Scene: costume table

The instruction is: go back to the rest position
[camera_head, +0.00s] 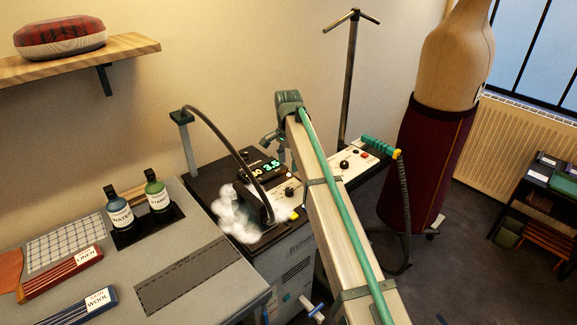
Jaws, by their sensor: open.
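My gripper (273,146) is at the far end of my raised arm, in the middle of the head camera view. It is small and partly hidden behind the wrist. It is open, and I see nothing held in it. It hangs above the black-topped steam station (215,178), apart from it. The arm runs from the lower right up to the wrist and hides part of the station's right side.
White steam (240,212) surrounds the dark iron (266,212) on the station. A thin pole (348,80) and a dress form (430,150) stand behind on the right.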

